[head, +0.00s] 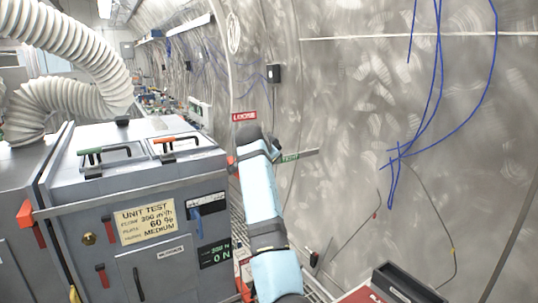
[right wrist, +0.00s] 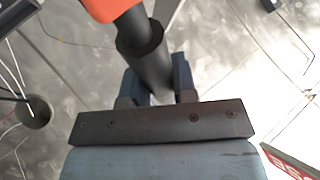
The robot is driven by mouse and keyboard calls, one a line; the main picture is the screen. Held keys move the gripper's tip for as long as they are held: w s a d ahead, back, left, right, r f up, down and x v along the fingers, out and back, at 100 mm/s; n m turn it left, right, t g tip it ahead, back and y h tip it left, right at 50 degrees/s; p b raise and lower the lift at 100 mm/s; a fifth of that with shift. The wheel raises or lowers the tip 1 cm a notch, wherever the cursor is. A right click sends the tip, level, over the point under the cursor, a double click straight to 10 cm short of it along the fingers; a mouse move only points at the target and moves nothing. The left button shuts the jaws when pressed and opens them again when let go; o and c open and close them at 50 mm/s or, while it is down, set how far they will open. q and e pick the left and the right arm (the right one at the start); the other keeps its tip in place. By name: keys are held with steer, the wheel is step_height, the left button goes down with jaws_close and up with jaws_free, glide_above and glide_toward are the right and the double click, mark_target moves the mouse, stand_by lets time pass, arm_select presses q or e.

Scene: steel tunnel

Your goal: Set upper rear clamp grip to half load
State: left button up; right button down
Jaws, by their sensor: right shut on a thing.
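In the right wrist view my right gripper (right wrist: 156,90) is shut on a dark round shaft (right wrist: 142,42) with an orange end (right wrist: 108,6), which looks like a clamp grip. In the head view my light blue right arm (head: 262,195) reaches up along the right side of the grey test unit (head: 170,215). The gripper and the held part are hidden there. A small orange-red piece (head: 231,163) shows at the unit's rear right edge. A red clamp grip (head: 26,213) sits at the unit's left front edge. My left gripper is not in view.
A yellow label (head: 145,222) on the unit reads "UNIT TEST", "60 %" and "MEDIUM". A small dark display (head: 215,252) shows "ON". Two handles, green (head: 91,152) and orange (head: 165,141), are on its lid. A white ribbed hose (head: 85,45) rises at left. The steel wall stands close at right.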

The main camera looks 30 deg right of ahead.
steer(key=c, duration=0.9)
jaws_free()
steer(key=shift+a, duration=0.1)
steer(key=b+v, duration=0.2)
steer(key=v, duration=1.1)
steer(key=shift+s+a+r+b, duration=0.2)
steer(key=shift+s+b, duration=0.1)
